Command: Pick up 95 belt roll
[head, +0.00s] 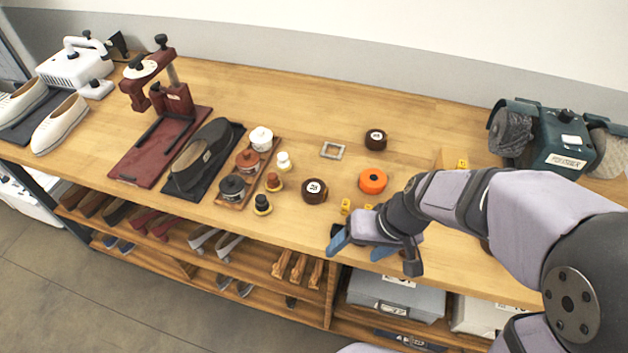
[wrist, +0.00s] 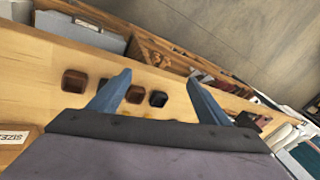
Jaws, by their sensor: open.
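Two dark brown rolls with white two-digit labels lie on the wooden bench in the head view. One brown roll (head: 314,191) is near the front edge, and another brown roll (head: 375,139) is farther back. The digits are too small to read surely, so I cannot tell which is 95. An orange roll (head: 372,181) lies between them, to the right. My gripper (head: 360,247) is open and empty over the bench's front edge, to the right of and nearer than the front brown roll. Its blue fingers also show in the wrist view (wrist: 157,76), with nothing between them.
Several dark squarish shapes (wrist: 75,80) show on the bench in the wrist view. Small yellow tags (head: 345,206) stand near my gripper.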

